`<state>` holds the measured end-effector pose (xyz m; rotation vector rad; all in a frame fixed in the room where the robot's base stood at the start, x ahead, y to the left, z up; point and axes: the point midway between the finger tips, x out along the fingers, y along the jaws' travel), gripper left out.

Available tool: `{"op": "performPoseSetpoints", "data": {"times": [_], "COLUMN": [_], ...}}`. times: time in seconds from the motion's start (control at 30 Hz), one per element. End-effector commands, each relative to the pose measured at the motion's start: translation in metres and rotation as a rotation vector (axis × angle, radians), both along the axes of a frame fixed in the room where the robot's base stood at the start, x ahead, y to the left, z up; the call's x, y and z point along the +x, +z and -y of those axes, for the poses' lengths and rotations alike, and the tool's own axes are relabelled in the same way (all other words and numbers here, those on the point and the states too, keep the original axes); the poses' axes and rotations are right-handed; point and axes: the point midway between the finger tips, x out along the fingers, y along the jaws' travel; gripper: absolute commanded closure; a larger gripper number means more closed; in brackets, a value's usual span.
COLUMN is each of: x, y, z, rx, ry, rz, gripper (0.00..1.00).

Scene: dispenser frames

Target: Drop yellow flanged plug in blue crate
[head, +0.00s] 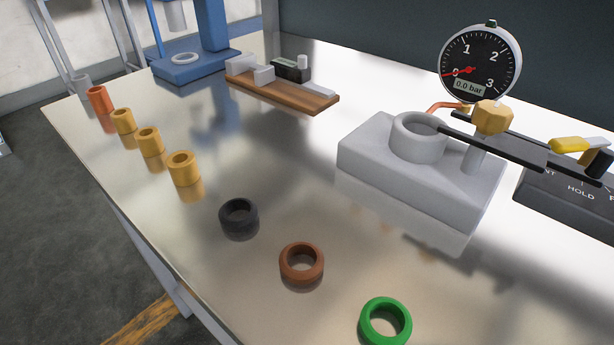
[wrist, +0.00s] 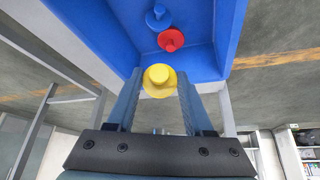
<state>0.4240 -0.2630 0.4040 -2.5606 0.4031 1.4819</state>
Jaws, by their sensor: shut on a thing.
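The yellow flanged plug (wrist: 159,82) is between the two fingers of my gripper (wrist: 160,78) in the wrist view. My gripper is shut on it, and its round flange and raised middle face the camera. The blue crate (wrist: 95,30) fills the upper middle of the wrist view, just past the fingertips. The plug overlaps the crate's near edge in the picture; I cannot tell its height over the crate. Inside the crate lie a red flanged plug (wrist: 171,40) and a blue flanged plug (wrist: 158,17). The head view shows neither my gripper, the plug nor the crate.
The head view shows a shiny bench (head: 300,170) with a row of coloured rings and bushings along its left edge. A grey block fixture (head: 420,185) with a pressure gauge (head: 480,65) stands at right. A blue press (head: 190,60) stands at the back left.

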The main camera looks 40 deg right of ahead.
Motion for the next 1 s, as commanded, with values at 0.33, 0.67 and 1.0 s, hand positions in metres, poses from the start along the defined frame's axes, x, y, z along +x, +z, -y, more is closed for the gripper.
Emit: {"op": "performPoseSetpoints", "data": {"times": [0.33, 0.67, 1.0], "x": [-0.001, -0.001, -0.001], "y": [-0.03, -0.061, -0.06], "z": [0.001, 0.001, 0.001], "rx": [0.0, 0.0, 0.0], "ry": [-0.002, -0.002, -0.002], "rz": [0.0, 0.0, 0.0], "gripper": [1.0, 1.0, 0.41]}}
